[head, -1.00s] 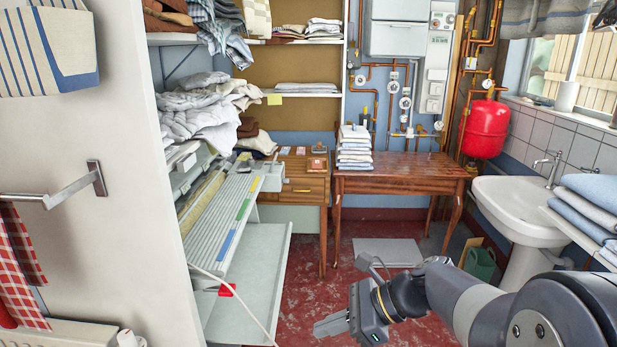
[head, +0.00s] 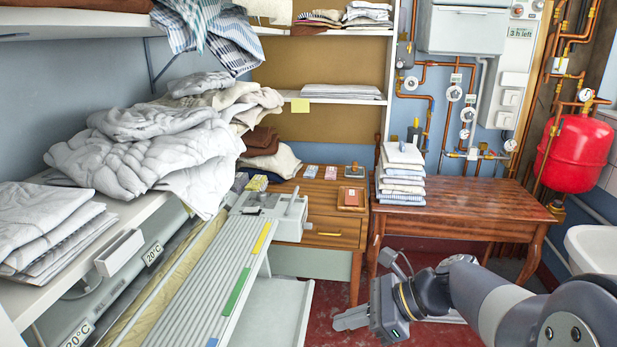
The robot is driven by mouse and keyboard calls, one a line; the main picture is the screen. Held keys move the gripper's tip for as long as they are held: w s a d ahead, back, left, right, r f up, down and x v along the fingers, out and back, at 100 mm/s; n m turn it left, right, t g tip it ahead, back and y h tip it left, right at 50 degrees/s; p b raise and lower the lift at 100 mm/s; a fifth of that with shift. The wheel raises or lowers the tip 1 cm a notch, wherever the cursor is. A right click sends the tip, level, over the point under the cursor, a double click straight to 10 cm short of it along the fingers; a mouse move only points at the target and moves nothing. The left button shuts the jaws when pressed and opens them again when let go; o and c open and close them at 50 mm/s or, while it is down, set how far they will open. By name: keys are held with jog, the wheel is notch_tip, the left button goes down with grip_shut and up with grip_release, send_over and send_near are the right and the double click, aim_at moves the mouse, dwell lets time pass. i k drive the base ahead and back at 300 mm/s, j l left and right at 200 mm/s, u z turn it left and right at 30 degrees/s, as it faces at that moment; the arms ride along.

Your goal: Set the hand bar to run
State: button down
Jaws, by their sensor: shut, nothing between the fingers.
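The rotary ironer stands at the left, with a long ribbed grey board (head: 205,285) and a cloth-covered roller (head: 150,300) behind it. A strip along the board's front edge has a yellow, a green (head: 236,292) and a blue part; the blue part is cut by the lower picture edge. I cannot tell for sure which part is the hand bar or how it is set. A grey end housing (head: 285,212) sits at the board's far end. My gripper (head: 350,318) is shut and empty, low over the floor to the right of the ironer, apart from it.
Heaped grey linen (head: 150,145) lies above the ironer. A wooden cabinet (head: 325,228) and a wooden table (head: 470,208) with folded cloths stand behind. A pale lower shelf (head: 275,315) lies between ironer and gripper. Red floor (head: 335,295) shows around the gripper.

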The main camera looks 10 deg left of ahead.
aim_at(294, 195)
jog(key=i+l, duration=0.1)
jog(key=i, duration=1.9)
jog(key=j+u, duration=0.05)
jog(key=j, duration=0.05)
